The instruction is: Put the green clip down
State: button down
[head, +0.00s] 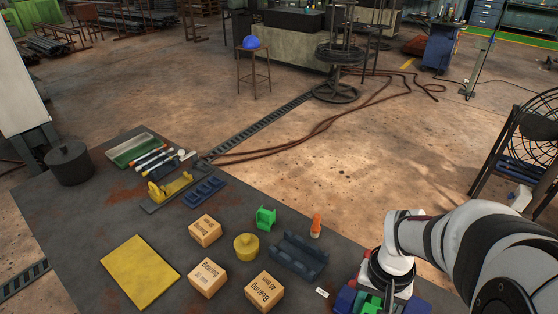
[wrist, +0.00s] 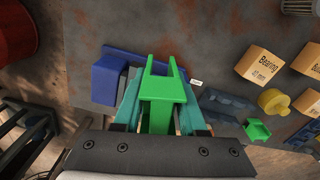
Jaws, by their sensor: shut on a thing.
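A green clip (wrist: 162,95) with two upright prongs sits between the teal fingers of my gripper (wrist: 160,112) in the wrist view. The gripper is shut on it. In the head view the held green clip (head: 371,304) shows at the bottom edge, partly hidden under my wrist. A second green clip (head: 265,218) stands on the table beyond the grey-blue grooved block; it also shows in the wrist view (wrist: 257,130). A blue block (wrist: 106,84) lies left of the gripper, and a flat blue strip (wrist: 150,61) lies beyond the held clip. I cannot tell the clip's height above the table.
The dark table (head: 75,215) holds several bearing boxes (head: 207,279), a yellow round pot (head: 247,247), a grooved block (head: 299,257), an orange bottle (head: 316,226) and a yellow plate (head: 140,271). A small white label (wrist: 196,82) lies right of the clip.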

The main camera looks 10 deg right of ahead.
jog(key=w+a+r+n, duration=0.7)
jog(key=w+a+r, duration=0.4)
jog(key=r, duration=0.3)
jog(key=w+d+f+n, duration=0.3)
jog(key=d+f+n, duration=0.1)
jog(key=d+f, duration=0.25)
jog(key=w+d+f+n, duration=0.3)
jog(key=d+f+n, duration=0.15)
jog(key=f, duration=0.25)
send_over(299, 258)
notch_tip(299, 258, down, 10)
jog(key=shift+a+r, duration=0.1)
jog(key=shift+f, duration=0.2)
jog(key=shift+f, duration=0.55)
